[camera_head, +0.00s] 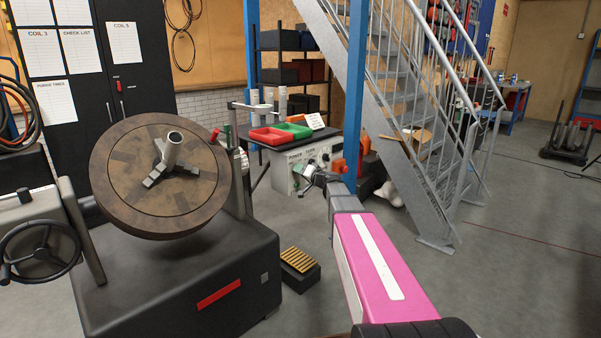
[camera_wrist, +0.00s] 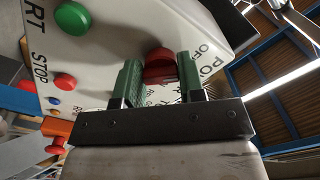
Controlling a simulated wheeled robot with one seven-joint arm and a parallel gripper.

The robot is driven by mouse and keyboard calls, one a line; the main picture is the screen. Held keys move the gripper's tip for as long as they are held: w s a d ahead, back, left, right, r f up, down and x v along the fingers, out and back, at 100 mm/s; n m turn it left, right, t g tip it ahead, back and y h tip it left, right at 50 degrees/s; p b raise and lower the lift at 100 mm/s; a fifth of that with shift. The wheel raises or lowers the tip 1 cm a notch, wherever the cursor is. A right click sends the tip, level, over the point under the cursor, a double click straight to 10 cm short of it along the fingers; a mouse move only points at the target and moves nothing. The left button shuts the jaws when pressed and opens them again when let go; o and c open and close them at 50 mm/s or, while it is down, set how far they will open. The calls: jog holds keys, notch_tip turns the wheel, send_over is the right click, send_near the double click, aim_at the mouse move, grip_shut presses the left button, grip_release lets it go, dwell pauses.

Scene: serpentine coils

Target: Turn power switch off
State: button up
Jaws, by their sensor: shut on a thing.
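The power switch is a red knob (camera_wrist: 159,62) on the pale control panel (camera_wrist: 110,50). Printed letters reading "PO…" and "OF…" show to its right in the wrist view. My gripper (camera_wrist: 159,76) has its two green-padded fingers on either side of the knob and is shut on it.
A green button (camera_wrist: 72,18) and a red button (camera_wrist: 65,82) stick out beside the knob, near "STOP". Red and green trays (camera_head: 275,134) lie above the box. A large round wooden-faced turntable (camera_head: 120,190) stands left; metal stairs (camera_head: 400,100) rise right.

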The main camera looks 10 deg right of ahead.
jog(key=shift+f, duration=0.1)
dwell(0.4)
jog(key=o, duration=0.9)
jog(key=shift+o, duration=0.2)
jog(key=shift+s, duration=0.1)
jog(key=v, duration=1)
jog(key=shift+s+d, duration=0.25)
